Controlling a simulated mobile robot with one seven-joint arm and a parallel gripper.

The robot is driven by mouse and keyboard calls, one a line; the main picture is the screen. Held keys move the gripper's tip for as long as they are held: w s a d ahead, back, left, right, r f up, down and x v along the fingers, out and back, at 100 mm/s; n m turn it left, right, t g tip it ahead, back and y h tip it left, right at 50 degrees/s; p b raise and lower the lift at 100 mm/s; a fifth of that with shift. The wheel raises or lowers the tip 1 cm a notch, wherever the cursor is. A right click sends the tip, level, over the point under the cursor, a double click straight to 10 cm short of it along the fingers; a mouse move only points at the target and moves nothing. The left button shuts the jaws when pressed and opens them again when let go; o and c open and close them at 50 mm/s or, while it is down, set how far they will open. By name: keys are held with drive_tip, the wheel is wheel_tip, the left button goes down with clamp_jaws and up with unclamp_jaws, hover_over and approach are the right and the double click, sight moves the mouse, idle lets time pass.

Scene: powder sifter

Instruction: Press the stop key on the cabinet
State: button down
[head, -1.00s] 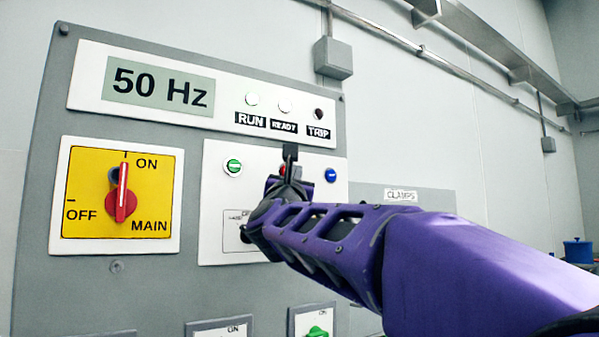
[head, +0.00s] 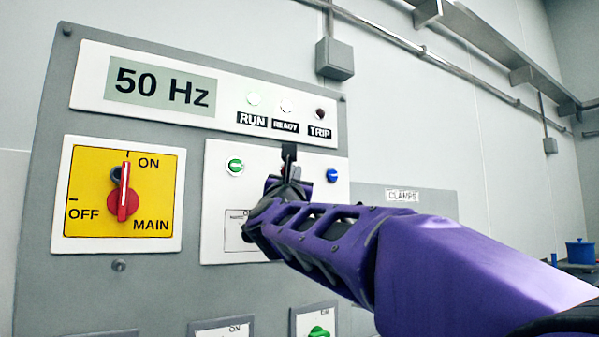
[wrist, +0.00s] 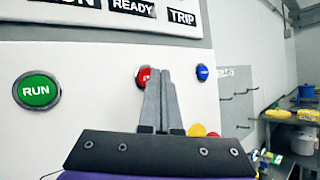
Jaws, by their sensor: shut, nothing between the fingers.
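The red key (wrist: 141,76) on the white cabinet panel is partly behind my fingertips in the wrist view, and no lettering on it can be read. It sits between the green RUN key (wrist: 37,90) and the blue key (wrist: 202,72). My gripper (wrist: 158,72) is shut and empty, its fingertips overlapping the right side of the red key. I cannot tell whether they touch it. In the head view my gripper (head: 289,150) is in front of the panel and hides most of the red key. The green key (head: 235,167) and the blue key (head: 332,175) show on either side.
The cabinet display (head: 160,88) reads 50 Hz. The yellow main switch (head: 80,185) has its red handle upright, towards ON. Lower switches (head: 319,331) line the bottom. A shelf with containers (wrist: 302,117) stands at the right in the wrist view.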

drive_tip(key=shift+w+a, duration=0.25)
drive_tip(key=shift+w, duration=0.1)
idle(0.5)
drive_tip(key=shift+s, duration=0.1)
drive_tip(key=shift+s+d+b, duration=0.45)
drive_tip(key=shift+s+b, duration=0.1)
drive_tip(key=shift+b, duration=0.35)
drive_tip(key=shift+s+d+f, duration=0.1)
drive_tip(key=s+d+b, duration=0.1)
drive_tip(key=s+b, duration=0.1)
drive_tip(key=s+d+b, duration=0.1)
drive_tip(key=s, duration=0.1)
drive_tip(key=shift+d, duration=0.35)
